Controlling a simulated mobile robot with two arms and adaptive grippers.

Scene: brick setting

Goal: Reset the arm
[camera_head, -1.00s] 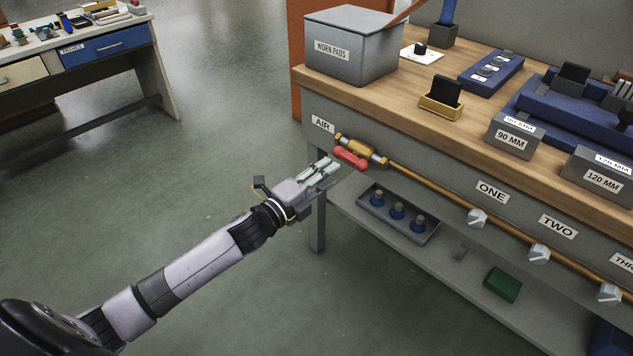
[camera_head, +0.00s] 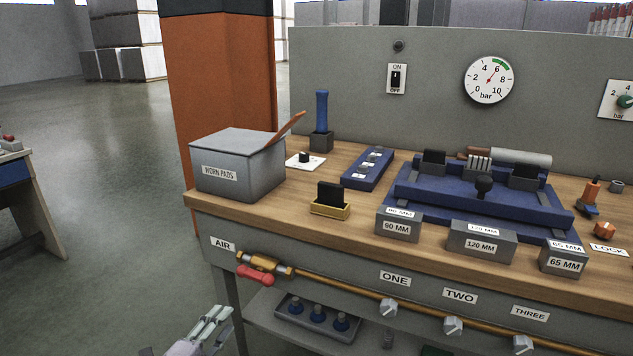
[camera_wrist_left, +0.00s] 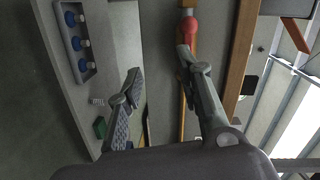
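My left gripper (camera_head: 221,318) is at the bottom edge of the head view, below and left of the red valve handle (camera_head: 256,276) on the air pipe. Most of the arm is out of the picture. In the left wrist view the two fingers (camera_wrist_left: 159,64) stand apart, with nothing visible held between them. The red handle (camera_wrist_left: 189,28) shows there just past the upper fingertip; I cannot tell whether they touch. My right gripper is in neither view.
The workbench (camera_head: 300,214) carries a grey WORN PADS box (camera_head: 232,165) and a blue fixture (camera_head: 480,192). A shelf tray (camera_head: 290,327) with blue parts sits below the pipe (camera_head: 345,282). Open floor (camera_head: 110,190) lies left of the bench.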

